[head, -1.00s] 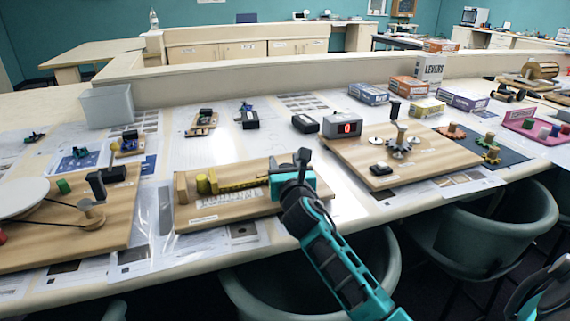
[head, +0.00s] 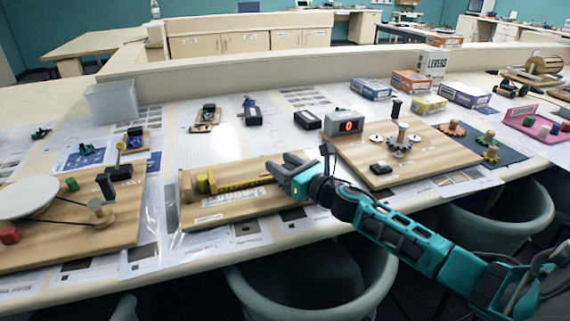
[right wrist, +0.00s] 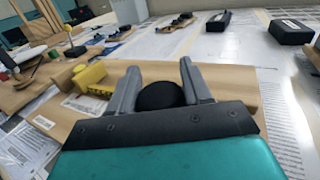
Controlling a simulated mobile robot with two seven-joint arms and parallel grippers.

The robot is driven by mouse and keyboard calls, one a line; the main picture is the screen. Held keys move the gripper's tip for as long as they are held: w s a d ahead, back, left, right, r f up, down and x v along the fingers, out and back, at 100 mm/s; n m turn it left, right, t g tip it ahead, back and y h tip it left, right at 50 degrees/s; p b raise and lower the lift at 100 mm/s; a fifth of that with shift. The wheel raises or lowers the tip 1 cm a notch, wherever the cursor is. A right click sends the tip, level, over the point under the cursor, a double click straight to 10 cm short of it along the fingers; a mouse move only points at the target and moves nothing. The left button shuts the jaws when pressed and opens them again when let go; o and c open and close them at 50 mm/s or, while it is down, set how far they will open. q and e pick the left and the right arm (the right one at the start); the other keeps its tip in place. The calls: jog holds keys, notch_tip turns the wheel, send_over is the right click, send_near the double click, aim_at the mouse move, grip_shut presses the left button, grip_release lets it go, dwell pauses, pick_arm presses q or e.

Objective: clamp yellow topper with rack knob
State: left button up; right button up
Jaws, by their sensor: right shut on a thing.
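The yellow topper (head: 203,184) stands at the left end of a wooden board (head: 222,212), beside an upright wooden block (head: 187,186). A yellow toothed rack (head: 245,183) runs along the board from the topper towards my right gripper (head: 284,166). In the right wrist view the gripper (right wrist: 160,74) is shut on a round black knob (right wrist: 160,96), the rack knob. The gripper hides the knob in the head view. The topper (right wrist: 89,74) looks close to the wooden block and the rack; whether they touch, I cannot tell. My left gripper is not in view.
A board with a white disc (head: 28,197) lies to the left. A gear board (head: 425,156) with a red-digit counter (head: 344,124) is to the right. Chairs (head: 310,285) stand along the table's front edge.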

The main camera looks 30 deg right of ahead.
jog(key=n+y+b, duration=0.1)
jog(key=n+y, duration=0.1)
jog(key=shift+a+f+g+y+b, duration=0.1)
jog(key=shift+f+g+y+b, duration=0.1)
jog(key=shift+g+y+b, duration=0.15)
jog(key=shift+a+r+n+g+y+b, duration=0.1)
jog(key=shift+n+g+y+b, duration=0.3)
jog(key=shift+y, duration=0.35)
jog(key=shift+r, duration=0.1)
jog(key=o, duration=1)
jog(key=shift+c, duration=0.2)
jog(key=shift+s, duration=0.1)
